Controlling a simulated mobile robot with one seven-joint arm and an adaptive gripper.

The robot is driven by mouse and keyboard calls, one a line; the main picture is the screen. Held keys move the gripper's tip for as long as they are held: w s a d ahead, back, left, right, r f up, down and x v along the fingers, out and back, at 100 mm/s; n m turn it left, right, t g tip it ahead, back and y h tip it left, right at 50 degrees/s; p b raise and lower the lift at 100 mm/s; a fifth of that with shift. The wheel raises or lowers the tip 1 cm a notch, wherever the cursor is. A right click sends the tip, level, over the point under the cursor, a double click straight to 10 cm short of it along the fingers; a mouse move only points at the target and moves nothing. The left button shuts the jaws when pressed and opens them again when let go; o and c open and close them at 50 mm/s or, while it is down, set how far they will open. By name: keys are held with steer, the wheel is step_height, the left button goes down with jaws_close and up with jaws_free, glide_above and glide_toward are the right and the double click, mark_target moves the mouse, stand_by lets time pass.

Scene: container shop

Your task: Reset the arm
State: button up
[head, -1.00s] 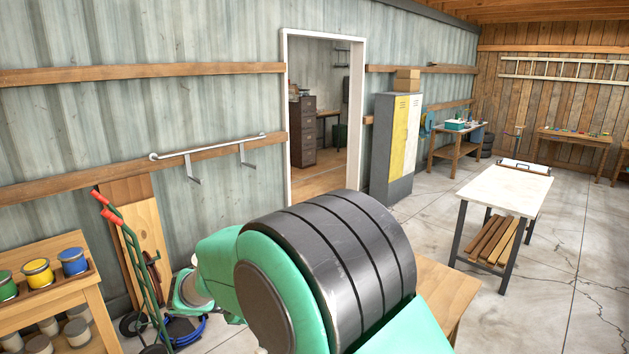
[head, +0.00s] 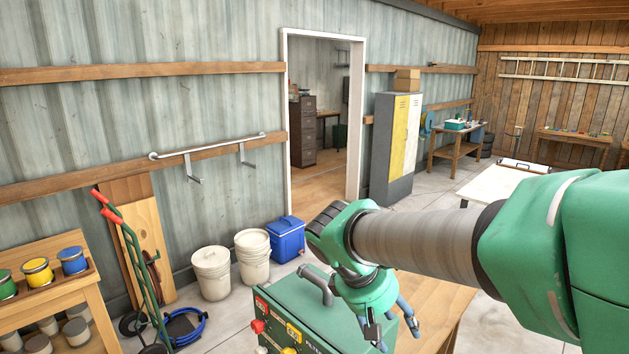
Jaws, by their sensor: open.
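My gripper (head: 392,338) shows at the lower middle of the head view, at the end of my green and grey arm. Its fingers point down and are spread apart, with nothing seen between them. It is in front of the right part of a green metal box (head: 303,308) with a dark handle and red and yellow parts on its front. The box stands on a wooden table (head: 440,295). Whether the fingers touch the box cannot be told. My arm reaches in from the right and hides part of the table and of the white-topped table behind.
Two white buckets (head: 211,273) and a blue cooler (head: 286,239) stand by the wall. A green hand truck (head: 140,265) and a bench with paint cans (head: 72,261) are at the left. The open doorway (head: 326,130) and lockers (head: 397,148) are behind.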

steer(key=s+d+m+t+y, duration=0.1)
steer(key=s+d+m+y, duration=0.1)
steer(key=s, duration=0.7)
steer(key=s+d+r+m+t+y, duration=0.1)
steer(key=s+d+m+t+y, duration=0.1)
steer(key=s+m, duration=0.3)
steer(key=shift+s+d+r+t+y+b, duration=0.35)
steer(key=shift+s+d+y, duration=0.25)
steer(key=shift+s, duration=1.45)
steer(key=shift+f, duration=0.1)
